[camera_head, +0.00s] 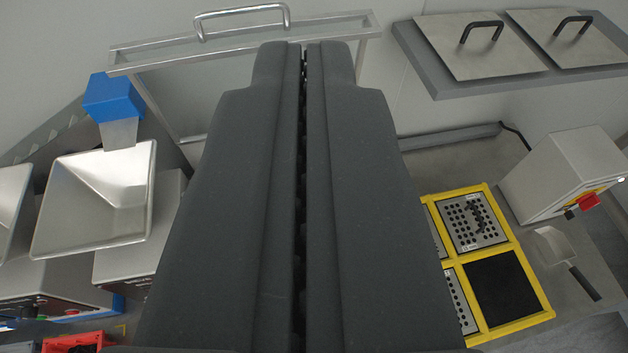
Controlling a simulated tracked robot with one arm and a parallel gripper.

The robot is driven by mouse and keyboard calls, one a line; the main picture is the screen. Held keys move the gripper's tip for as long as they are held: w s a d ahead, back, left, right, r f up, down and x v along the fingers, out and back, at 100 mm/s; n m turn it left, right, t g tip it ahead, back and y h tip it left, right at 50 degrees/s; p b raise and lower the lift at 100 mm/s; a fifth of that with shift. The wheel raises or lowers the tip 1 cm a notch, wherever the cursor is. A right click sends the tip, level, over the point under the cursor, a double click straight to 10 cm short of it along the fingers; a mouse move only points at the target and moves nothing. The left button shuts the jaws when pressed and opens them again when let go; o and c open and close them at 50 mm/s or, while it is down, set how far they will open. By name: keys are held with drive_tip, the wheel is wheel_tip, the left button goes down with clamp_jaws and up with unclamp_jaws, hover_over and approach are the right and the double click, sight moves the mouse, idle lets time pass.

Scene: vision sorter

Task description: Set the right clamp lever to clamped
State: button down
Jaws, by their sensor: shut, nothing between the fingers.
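My gripper (304,50) fills the middle of the view, pointing away from the camera. Its two long dark fingers are shut against each other, with only a thin dark gap and nothing between them. I cannot make out a right clamp lever in this view. The fingers hide much of the middle of the scene. A yellow frame (489,190) stands at the lower right, partly behind the right finger, and holds perforated plates (462,212) and a black square panel (505,293).
A steel hopper (75,210) under a blue block (112,97) is at left. A clear framed panel (160,58) with a handle is behind the fingertips. Two steel lids (480,50) lie at upper right. A grey box (560,175) with a red switch and a scoop (552,247) are at right.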

drive_tip(key=shift+s, duration=0.15)
drive_tip(key=w+d+f+n+g+y+b, duration=0.1)
drive_tip(key=w+d+f+g+y, duration=0.15)
drive_tip(key=w+f, duration=0.65)
drive_tip(key=w+d+f+n+g+y+b, duration=0.1)
drive_tip(key=w+f+g, duration=0.3)
drive_tip(key=w+f, duration=0.55)
drive_tip(key=w+d+f+g+y, duration=0.1)
drive_tip(key=d+f+g, duration=0.1)
drive_tip(key=f, duration=0.9)
drive_tip(key=w+d+f+n+g+y+b, duration=0.1)
drive_tip(key=d+f, duration=0.3)
drive_tip(key=f, duration=0.7)
drive_tip(key=shift+w+d+f+g+y, duration=0.2)
drive_tip(key=shift+f+g+y, duration=0.1)
drive_tip(key=shift+g+y, duration=0.45)
drive_tip(key=shift+a, duration=0.1)
drive_tip(key=w+a+f, duration=0.2)
drive_tip(key=a+f, duration=0.5)
drive_tip(key=a, duration=0.2)
drive_tip(key=shift+w+a, duration=0.2)
drive_tip(key=shift+w, duration=0.2)
